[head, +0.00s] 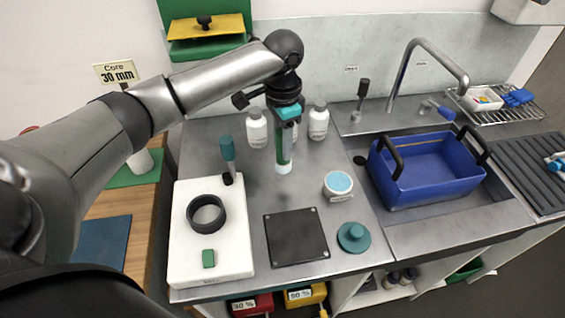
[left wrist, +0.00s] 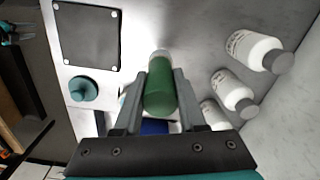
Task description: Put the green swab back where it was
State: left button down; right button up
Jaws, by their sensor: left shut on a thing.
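My left gripper (head: 285,122) is shut on the green swab (head: 283,155), a green cylinder with a white lower end. It hangs about upright above the steel counter, in front of the white bottles; I cannot tell whether its end touches the counter. In the left wrist view the swab (left wrist: 160,92) sits between the two fingers of the gripper (left wrist: 159,100). My right gripper is not in view.
A black plate (head: 296,237), white jar (head: 338,187) and teal knob (head: 353,237) stand nearby. A blue tub (head: 430,172) is right. White bottles (head: 318,122) stand behind.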

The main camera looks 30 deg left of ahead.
aim_at(283, 162)
pick_arm(q)
jog(key=shift+f+b, duration=0.4)
jog(key=shift+f, duration=2.8)
jog(key=shift+c, duration=2.4)
grip_release()
jog(key=shift+f, duration=0.15)
notch_tip(283, 162, up, 12)
jog(key=shift+r+p, duration=0.2)
jog(key=shift+p, duration=0.5)
